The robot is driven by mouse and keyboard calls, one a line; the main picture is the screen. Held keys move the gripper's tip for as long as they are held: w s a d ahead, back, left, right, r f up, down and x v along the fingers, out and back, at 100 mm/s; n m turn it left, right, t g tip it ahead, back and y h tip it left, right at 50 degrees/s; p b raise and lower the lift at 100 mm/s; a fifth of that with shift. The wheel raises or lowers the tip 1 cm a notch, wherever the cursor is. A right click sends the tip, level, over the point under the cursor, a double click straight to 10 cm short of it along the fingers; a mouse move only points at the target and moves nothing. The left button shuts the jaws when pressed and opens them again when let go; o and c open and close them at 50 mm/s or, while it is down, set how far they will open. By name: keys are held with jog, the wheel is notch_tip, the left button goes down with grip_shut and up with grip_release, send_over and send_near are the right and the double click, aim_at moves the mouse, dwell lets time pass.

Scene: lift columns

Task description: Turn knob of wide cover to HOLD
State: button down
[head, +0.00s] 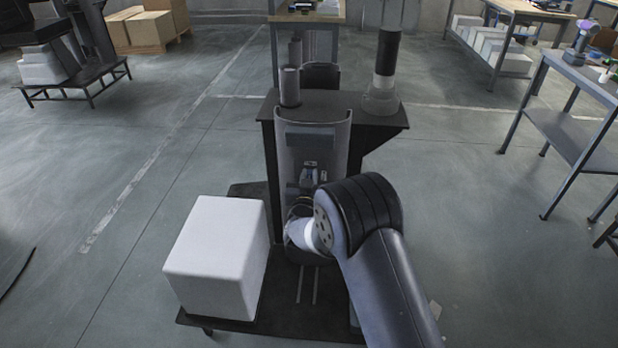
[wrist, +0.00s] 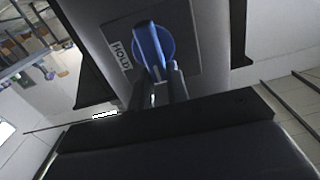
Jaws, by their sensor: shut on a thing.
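The wide cover (head: 341,130) is a grey curved shell on the front of the dark lift column. In the wrist view, a blue round knob (wrist: 151,42) with a raised bar handle sits on a dark plate on the cover (wrist: 90,14). A white HOLD label (wrist: 121,55) is on the plate, left of the knob. The bar runs roughly up and down in that view, not toward the label. My gripper (wrist: 161,78) is shut on the lower end of the bar. In the head view my gripper (head: 311,173) hides the knob.
A large white block (head: 217,258) stands on the column's base at the left. A dark cylinder with a pale collar (head: 386,68) and a shorter grey cylinder (head: 290,86) stand on the column's top plate (head: 345,107). A workbench (head: 578,75) is at the right. Open floor surrounds the column.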

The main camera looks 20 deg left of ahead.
aim_at(319, 175)
jog(key=shift+f+b, duration=0.15)
jog(key=shift+b, duration=0.2)
jog(key=m+b, duration=0.5)
jog(key=b, duration=0.2)
jog(key=d+f+m+b, duration=0.1)
jog(key=m+b, duration=0.4)
jog(key=b, duration=0.2)
jog(key=d+f+m+b, duration=0.1)
jog(key=m+b, duration=0.3)
jog(key=b, duration=0.3)
jog(key=shift+w+d+m, duration=0.25)
jog(key=shift+w+m, duration=0.05)
jog(key=shift+m, duration=0.1)
jog(key=m+b, duration=0.3)
jog(key=shift+f, duration=0.2)
jog(key=shift+b, duration=0.35)
jog(key=c, duration=1.4)
grip_release()
jog(key=shift+o, duration=0.2)
